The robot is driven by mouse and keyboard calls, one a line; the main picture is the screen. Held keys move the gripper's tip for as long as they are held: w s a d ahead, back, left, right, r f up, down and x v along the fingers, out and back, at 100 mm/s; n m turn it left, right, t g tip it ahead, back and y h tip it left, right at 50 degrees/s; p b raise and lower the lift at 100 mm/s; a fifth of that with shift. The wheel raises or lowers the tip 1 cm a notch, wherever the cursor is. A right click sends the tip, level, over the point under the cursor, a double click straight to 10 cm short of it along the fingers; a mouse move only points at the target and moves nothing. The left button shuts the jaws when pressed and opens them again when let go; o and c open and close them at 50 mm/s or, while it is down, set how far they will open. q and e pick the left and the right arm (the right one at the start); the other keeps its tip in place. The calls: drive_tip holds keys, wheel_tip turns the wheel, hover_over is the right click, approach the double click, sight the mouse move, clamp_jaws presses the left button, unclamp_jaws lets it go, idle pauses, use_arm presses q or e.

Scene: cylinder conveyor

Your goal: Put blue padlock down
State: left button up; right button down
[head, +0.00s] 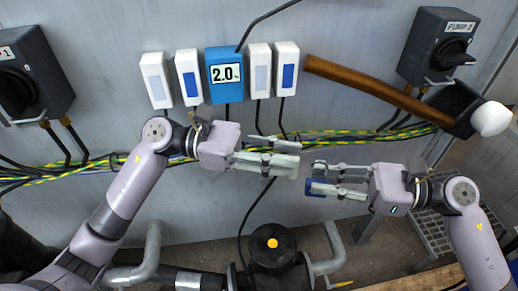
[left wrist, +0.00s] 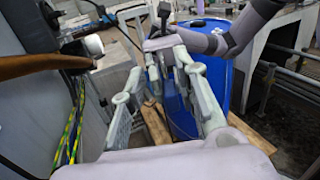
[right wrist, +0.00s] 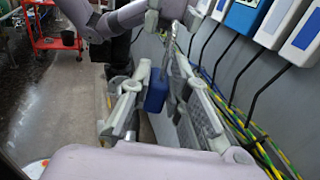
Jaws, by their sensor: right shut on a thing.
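The blue padlock (head: 312,187) is at the fingertips of my right gripper (head: 322,180), which is shut on it in mid-air in front of the grey wall panel. In the right wrist view the padlock (right wrist: 156,91) shows as a blue block between the fingers, with its thin shackle partly visible above. My left gripper (head: 294,159) is a little higher and to the left, facing the right gripper across a narrow gap. Its fingers are apart with nothing between them. In the left wrist view the right gripper (left wrist: 163,42) shows beyond these fingers.
On the wall are a blue box reading 2.0 (head: 225,74) and several white boxes. Two dark rotary switches (head: 437,47) flank them. A dark pump with a yellow dot (head: 272,248) stands below.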

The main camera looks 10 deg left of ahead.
sight(322, 162)
use_arm(q)
drive_tip(key=d, duration=0.6)
drive_tip(key=shift+s+d, duration=0.15)
drive_tip(key=shift+d, duration=0.15)
drive_tip(key=shift+c, duration=0.4)
clamp_jaws()
use_arm(e)
drive_tip(key=c, duration=1.4)
unclamp_jaws()
drive_tip(key=shift+c, duration=0.2)
